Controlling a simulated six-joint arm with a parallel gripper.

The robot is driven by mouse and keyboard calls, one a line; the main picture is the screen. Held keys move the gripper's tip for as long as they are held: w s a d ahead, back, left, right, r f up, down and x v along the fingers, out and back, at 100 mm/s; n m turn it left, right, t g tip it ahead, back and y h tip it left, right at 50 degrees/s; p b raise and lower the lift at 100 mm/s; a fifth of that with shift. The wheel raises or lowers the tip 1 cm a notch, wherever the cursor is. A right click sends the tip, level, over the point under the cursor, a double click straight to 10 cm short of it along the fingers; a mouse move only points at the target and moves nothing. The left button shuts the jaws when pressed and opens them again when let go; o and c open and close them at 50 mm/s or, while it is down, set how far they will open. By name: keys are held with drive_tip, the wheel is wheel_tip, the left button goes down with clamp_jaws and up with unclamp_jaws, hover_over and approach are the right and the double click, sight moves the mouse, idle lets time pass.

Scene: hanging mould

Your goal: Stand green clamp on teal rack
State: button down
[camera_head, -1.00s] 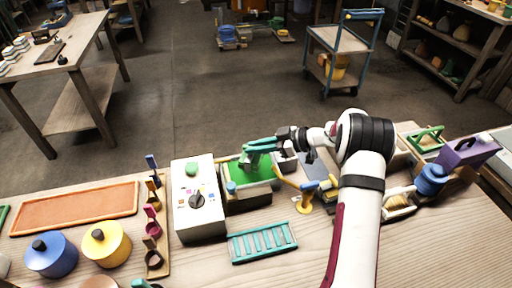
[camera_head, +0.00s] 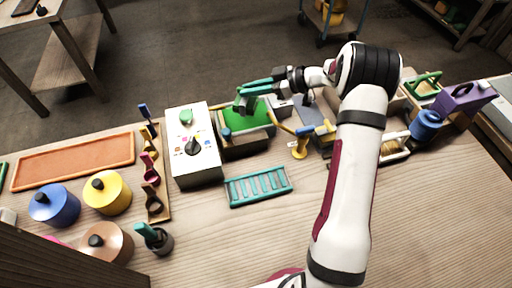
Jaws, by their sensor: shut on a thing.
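The green clamp (camera_head: 246,99) is in my gripper (camera_head: 275,83), over the back part of a green-lined bin (camera_head: 246,146). The gripper is shut on it, and the clamp's jaws hang to the left of the fingers. In this view I cannot tell how high it is above the bin. The teal rack (camera_head: 259,187) lies on the wooden table in front of the bin, with several slats across it, and looks empty. My gripper is behind the rack and a little to its right.
A white control box (camera_head: 194,165) with a black knob stands left of the bin and rack. A yellow hook-like stand (camera_head: 299,148) is right of the bin. A wooden holder strip (camera_head: 157,205) and lidded pots, including a blue one (camera_head: 54,206), are farther left. Table in front of the rack is clear.

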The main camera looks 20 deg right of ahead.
drive_tip(key=s+a+r, duration=0.2)
drive_tip(key=s+r, duration=1.2)
drive_tip(key=s+d+f+n+g, duration=0.1)
drive_tip(key=s+d+f, duration=0.8)
drive_tip(key=s+f, duration=0.3)
drive_tip(key=shift+n+g+y, duration=0.3)
drive_tip(key=shift+y, duration=0.1)
drive_tip(key=w+a+f, duration=0.1)
drive_tip(key=a+f, duration=0.2)
drive_tip(key=w+a+f, duration=0.2)
drive_tip(key=a+f, duration=0.1)
drive_tip(key=w+a+f, duration=0.2)
drive_tip(key=a+f, duration=0.1)
drive_tip(key=shift+w+a+f, duration=0.1)
drive_tip(key=shift+w+a, duration=0.05)
drive_tip(key=shift+a, duration=0.05)
drive_tip(key=shift+f, duration=0.4)
